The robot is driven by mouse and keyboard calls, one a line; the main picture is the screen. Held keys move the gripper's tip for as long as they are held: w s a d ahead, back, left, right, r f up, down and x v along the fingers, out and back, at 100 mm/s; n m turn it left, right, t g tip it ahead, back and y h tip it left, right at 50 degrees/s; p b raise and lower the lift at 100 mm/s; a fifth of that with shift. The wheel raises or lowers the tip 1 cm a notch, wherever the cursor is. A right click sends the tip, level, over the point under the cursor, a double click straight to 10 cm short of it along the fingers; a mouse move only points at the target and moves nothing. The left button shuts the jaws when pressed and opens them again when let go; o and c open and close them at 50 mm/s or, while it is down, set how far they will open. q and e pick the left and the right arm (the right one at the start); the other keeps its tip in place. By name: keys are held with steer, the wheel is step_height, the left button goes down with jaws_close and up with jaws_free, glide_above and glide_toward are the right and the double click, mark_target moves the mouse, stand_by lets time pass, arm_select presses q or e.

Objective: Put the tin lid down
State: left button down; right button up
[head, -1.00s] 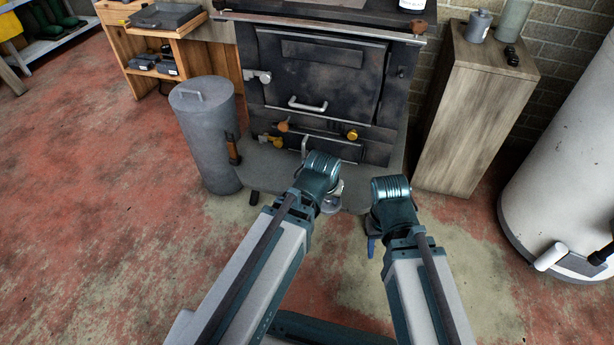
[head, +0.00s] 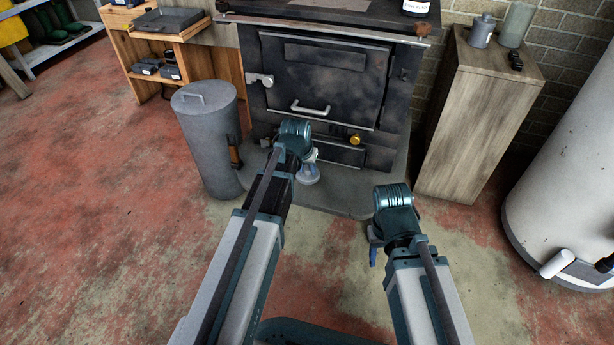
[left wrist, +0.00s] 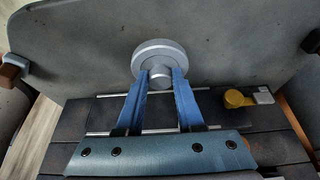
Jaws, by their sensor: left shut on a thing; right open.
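The tin lid (left wrist: 160,50) is a round grey disc with a knob. In the left wrist view, the two blue fingers of my left gripper (left wrist: 161,73) are shut on the knob. In the head view the lid (head: 309,177) shows partly below my left gripper (head: 308,164), over the grey hearth plate (head: 340,196) in front of the stove. I cannot tell whether the lid touches the plate. My right gripper (head: 373,252) is open, to the right and nearer to me, mostly hidden by its own wrist.
The black stove (head: 320,80) stands behind the plate. A tall grey lidded canister (head: 208,140) stands left of the plate. A wooden cabinet (head: 480,125) and a white cylindrical tank (head: 565,180) stand on the right. The red floor (head: 90,200) at left is clear.

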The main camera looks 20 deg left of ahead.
mark_target(307, 175)
arm_select(q)
steer(key=shift+f+b, duration=1.65)
steer(key=shift+f, duration=0.1)
steer(key=shift+f, duration=0.15)
steer(key=c, duration=0.5)
jaws_free()
steer(key=shift+c, duration=0.2)
steer(key=p+v, duration=1.1)
steer(key=v, duration=0.2)
steer(key=s+d+f+m+g, duration=0.1)
steer(key=s+d+g, duration=0.1)
steer(key=s+d, duration=0.5)
steer(key=s+d+f+m+g+y, duration=0.1)
steer(key=s+d+m+g, duration=0.1)
steer(key=s+d, duration=0.5)
steer(key=s, duration=0.4)
steer(key=shift+s+d+g+y, duration=0.25)
steer(key=shift+s+g+y, duration=0.05)
steer(key=shift+s, duration=0.05)
